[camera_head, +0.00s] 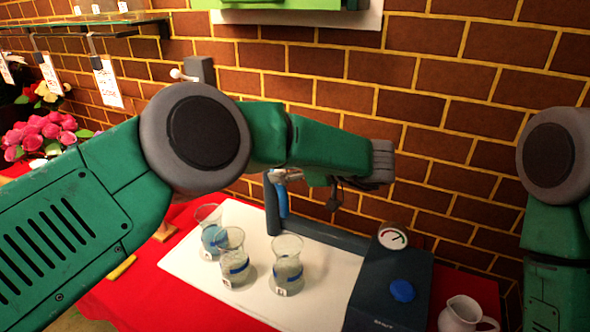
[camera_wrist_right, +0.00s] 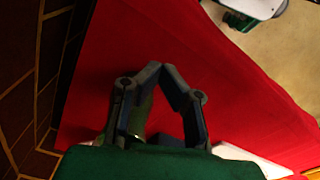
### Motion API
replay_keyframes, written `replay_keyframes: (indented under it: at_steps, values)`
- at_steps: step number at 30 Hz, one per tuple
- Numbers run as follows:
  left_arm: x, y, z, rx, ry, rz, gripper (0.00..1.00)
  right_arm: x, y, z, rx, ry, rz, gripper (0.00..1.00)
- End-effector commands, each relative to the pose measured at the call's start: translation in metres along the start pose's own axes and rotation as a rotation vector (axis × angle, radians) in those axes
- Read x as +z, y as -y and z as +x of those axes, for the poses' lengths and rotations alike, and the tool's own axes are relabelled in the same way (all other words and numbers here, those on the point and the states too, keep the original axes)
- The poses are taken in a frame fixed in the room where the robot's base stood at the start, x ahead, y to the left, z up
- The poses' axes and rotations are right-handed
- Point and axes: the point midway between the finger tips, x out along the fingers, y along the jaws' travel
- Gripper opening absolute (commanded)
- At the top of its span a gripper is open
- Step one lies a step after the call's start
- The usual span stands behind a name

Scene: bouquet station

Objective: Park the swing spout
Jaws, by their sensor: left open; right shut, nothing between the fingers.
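The swing spout shows in part in the head view: a dark upright post (camera_head: 271,205), with a metal piece and a blue handle (camera_head: 282,201) beside it. My left forearm covers its upper part. A dark bar (camera_head: 325,233) runs from near the post's foot to a dark box (camera_head: 392,285) with a gauge and blue button. My left gripper (camera_head: 335,194) is open, to the right of the blue handle and mostly hidden by my arm. I cannot tell whether it touches the spout. My right gripper (camera_wrist_right: 165,72) is shut and empty above red cloth in the right wrist view.
Several glass beakers (camera_head: 288,265) stand on a white board (camera_head: 330,290) in front of the post. A white pitcher (camera_head: 463,314) stands right of the box. Pink flowers (camera_head: 40,137) are at the left. A brick wall (camera_head: 450,90) closes off the back.

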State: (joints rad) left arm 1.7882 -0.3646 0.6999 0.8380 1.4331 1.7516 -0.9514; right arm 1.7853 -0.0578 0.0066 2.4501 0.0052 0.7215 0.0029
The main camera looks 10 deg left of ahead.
Motion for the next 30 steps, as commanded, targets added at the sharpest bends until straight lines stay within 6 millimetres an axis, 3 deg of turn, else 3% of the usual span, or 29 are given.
replay_keyframes:
  at_steps: [7,12,28,29,30]
  values:
    - [0.003,-0.001,-0.044,0.000,0.005,0.001,0.42,0.000,0.000,0.000,-0.001,0.000,0.000,0.00]
    - [0.004,-0.003,-0.058,0.006,0.003,0.005,0.42,-0.001,0.000,0.000,0.000,0.000,0.000,0.00]
    - [0.001,-0.002,-0.067,0.000,-0.001,0.001,0.42,-0.001,0.000,0.000,-0.001,0.002,-0.001,0.00]
    - [0.001,-0.002,-0.067,0.000,-0.001,0.001,0.39,-0.003,0.000,0.001,-0.001,0.003,-0.001,0.00]
    - [0.001,-0.002,-0.067,0.001,-0.003,0.001,0.25,-0.004,-0.001,0.001,-0.002,0.002,-0.001,0.00]
